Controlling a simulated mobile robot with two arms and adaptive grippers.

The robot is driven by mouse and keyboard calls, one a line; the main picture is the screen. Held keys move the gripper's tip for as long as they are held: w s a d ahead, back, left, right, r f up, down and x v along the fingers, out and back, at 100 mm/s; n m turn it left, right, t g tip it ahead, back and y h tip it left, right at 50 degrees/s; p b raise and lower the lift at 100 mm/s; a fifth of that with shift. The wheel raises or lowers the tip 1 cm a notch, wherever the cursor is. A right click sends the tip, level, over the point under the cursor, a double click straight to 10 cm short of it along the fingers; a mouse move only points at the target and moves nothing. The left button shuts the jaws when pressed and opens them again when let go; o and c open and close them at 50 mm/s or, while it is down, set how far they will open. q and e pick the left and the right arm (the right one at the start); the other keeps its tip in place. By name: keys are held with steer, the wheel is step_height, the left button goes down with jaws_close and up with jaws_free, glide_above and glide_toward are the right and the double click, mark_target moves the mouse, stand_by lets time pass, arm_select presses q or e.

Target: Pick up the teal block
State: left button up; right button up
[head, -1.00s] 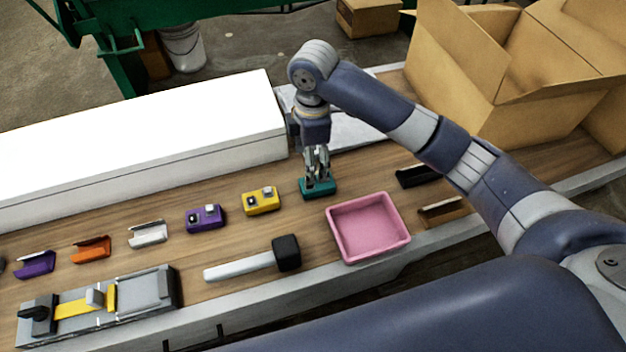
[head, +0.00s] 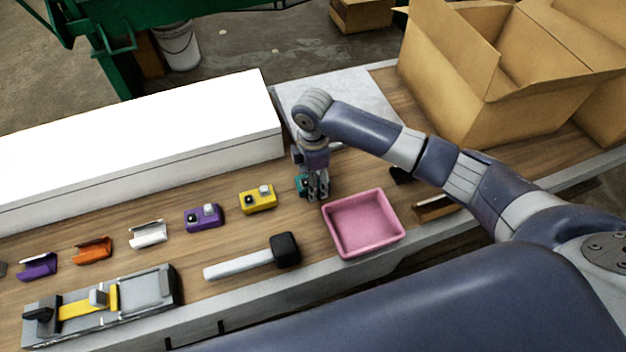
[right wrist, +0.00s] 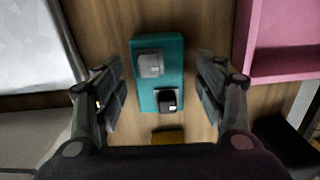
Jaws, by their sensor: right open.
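The teal block (right wrist: 160,75) lies on the wooden bench, with a grey knob and a black knob on its top. In the right wrist view it sits between the two open fingers of my right gripper (right wrist: 164,100), with a gap on each side. In the head view the teal block (head: 303,184) is mostly hidden behind my right gripper (head: 318,192), which points down just above the bench. My left gripper is not in view.
A pink tray (head: 362,252) stands right beside the gripper. A yellow block (head: 258,203), a purple block (head: 203,222) and a mallet (head: 283,250) lie to the left. A long white box (head: 140,167) and an open cardboard box (head: 450,100) stand behind.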

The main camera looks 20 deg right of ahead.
steer(key=shift+f, duration=0.1)
steer(key=shift+c, duration=0.6)
steer(key=c, duration=1.3)
